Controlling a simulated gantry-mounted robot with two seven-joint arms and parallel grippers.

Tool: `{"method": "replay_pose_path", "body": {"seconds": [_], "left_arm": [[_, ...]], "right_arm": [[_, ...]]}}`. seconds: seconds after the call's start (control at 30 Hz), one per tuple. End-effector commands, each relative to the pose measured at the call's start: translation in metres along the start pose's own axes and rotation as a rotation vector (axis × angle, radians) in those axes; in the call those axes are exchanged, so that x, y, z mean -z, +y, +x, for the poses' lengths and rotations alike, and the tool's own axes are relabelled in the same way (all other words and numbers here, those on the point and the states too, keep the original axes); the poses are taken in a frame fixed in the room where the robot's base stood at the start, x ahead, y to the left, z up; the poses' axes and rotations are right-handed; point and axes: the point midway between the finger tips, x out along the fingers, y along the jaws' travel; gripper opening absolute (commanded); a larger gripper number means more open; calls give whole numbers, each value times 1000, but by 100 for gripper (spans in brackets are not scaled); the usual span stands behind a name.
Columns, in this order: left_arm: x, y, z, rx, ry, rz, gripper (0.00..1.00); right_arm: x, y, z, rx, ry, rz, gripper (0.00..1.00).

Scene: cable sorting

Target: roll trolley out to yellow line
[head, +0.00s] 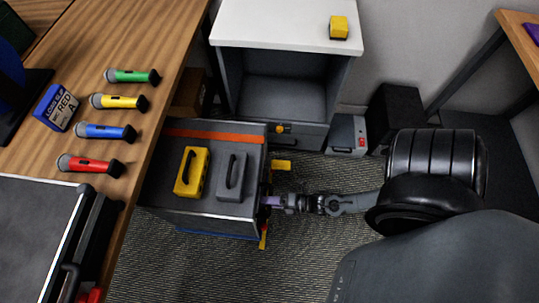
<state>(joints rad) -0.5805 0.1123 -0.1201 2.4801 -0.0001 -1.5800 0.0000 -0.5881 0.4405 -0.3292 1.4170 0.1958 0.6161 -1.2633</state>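The trolley (215,206) is a low dark grey box with an orange stripe along its far top edge. It stands on the carpet, its left side partly hidden under the wooden desk. A yellow handled block (183,181) and a grey handled block (232,176) sit on top. A short piece of yellow line (263,238) shows on the floor by its near right corner; the rest is hidden. My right gripper (272,202) is at the trolley's right side, at a small purple part. Its fingers are too small to tell whether they are closed on it. My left gripper is out of view.
The wooden desk (150,75) on the left holds several coloured microphones and a blue box (56,108). A white-topped cabinet (285,25) stands behind the trolley, with a small grey box (347,135) beside it. Carpet (310,240) is open right of the trolley.

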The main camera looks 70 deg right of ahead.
Motion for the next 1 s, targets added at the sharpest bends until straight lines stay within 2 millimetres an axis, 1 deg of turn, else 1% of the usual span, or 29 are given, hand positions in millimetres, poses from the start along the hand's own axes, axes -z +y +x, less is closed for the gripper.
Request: {"method": "replay_pose_path", "body": {"seconds": [0.33, 0.47, 0.57, 0.8, 1.0], "left_arm": [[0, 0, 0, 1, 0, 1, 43], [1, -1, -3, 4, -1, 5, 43], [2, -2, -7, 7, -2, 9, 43], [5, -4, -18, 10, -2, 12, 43], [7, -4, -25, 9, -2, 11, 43]], "right_arm": [[0, -1, -1, 5, -1, 0, 40], [0, -1, -8, 7, -2, 0, 40], [0, 0, -20, 7, -2, 1, 40], [0, 0, -62, 9, -1, 0, 40], [-1, 0, -91, 6, -1, 0, 40]]}}
